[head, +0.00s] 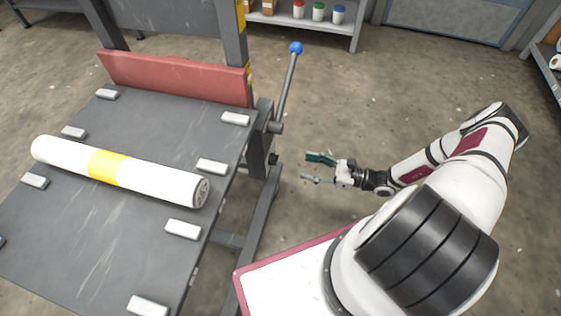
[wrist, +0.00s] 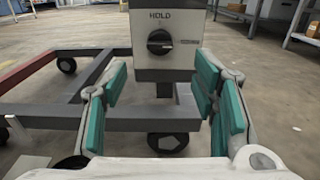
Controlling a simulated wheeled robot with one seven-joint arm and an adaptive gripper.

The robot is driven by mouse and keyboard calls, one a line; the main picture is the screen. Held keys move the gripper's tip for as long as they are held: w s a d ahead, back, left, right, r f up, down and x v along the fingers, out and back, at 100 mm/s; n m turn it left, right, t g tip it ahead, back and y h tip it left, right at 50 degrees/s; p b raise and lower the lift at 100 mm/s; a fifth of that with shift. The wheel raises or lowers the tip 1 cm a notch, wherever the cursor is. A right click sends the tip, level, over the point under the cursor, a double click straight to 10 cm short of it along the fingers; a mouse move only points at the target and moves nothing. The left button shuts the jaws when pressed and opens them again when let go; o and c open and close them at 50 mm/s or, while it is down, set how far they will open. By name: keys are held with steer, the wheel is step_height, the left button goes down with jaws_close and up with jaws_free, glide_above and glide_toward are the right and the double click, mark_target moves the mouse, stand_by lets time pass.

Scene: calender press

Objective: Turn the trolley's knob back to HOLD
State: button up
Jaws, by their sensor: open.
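In the wrist view, a round black knob (wrist: 160,42) sits on the pale front of a control box (wrist: 168,66) on a post. The word HOLD is printed above it. The bar across the knob looks roughly level, lying toward the right-hand marking rather than up at HOLD; that marking is too small to read. The trolley's grey frame (wrist: 120,124) runs below on dark wheels. My gripper (head: 312,168) is open and empty, with teal pads on both sides of the wrist view, apart from the knob. In the head view it points left toward the frame.
A grey table (head: 110,235) carries a white roll (head: 150,180) with a yellow band. A lever with a blue ball (head: 296,47) stands at its right side, up and left of my gripper. A shelf (head: 310,28) stands at the back. Floor around my gripper is clear.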

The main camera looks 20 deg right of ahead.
mark_target(274, 159)
steer(key=b+x, duration=0.2)
steer(key=x, duration=0.8)
steer(key=shift+b, duration=0.35)
steer(key=shift+a, duration=0.1)
steer(key=c, duration=1.2)
